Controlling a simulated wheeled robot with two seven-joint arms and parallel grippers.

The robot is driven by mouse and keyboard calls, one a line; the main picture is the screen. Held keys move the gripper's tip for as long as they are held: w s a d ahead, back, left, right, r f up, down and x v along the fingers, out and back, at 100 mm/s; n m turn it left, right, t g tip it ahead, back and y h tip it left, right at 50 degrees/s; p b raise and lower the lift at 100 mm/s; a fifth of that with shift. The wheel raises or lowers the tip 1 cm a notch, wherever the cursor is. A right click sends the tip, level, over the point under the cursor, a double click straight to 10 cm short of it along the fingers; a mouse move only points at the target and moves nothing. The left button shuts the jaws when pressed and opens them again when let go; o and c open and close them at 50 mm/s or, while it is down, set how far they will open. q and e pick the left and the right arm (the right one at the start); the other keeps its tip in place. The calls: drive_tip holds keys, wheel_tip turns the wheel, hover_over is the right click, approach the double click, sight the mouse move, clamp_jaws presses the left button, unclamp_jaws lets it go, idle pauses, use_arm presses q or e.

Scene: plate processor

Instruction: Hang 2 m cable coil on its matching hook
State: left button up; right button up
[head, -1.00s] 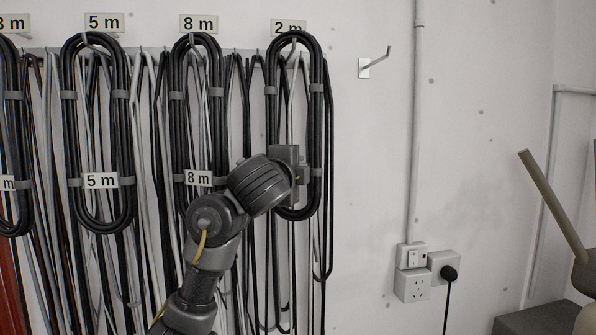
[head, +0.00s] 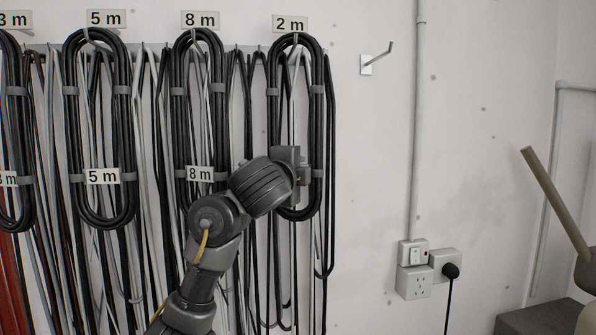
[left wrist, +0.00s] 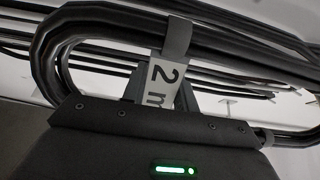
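The 2 m cable coil (head: 272,130) is a black upright loop with grey straps, in front of the wall under the 2 m sign (head: 290,23). Its top bend is at the hook there; I cannot tell whether it rests on the hook. My left gripper (head: 300,165) is at the coil's lower part and shut on it. In the left wrist view the coil (left wrist: 95,22) lies across the picture, and its "2 m" tag (left wrist: 163,80) shows between my finger parts. The fingertips are largely hidden. My right gripper is not in view.
The 8 m coil (head: 180,120) and 5 m coil (head: 73,130) hang to the left, with loose cables behind. An empty hook (head: 367,66) is to the right on clear wall. Sockets (head: 414,282) and a conduit (head: 419,130) are lower right. A beige bar (head: 555,200) leans at far right.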

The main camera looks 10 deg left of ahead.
use_arm(q)
drive_tip(key=o, duration=0.5)
drive_tip(key=shift+s, duration=0.1)
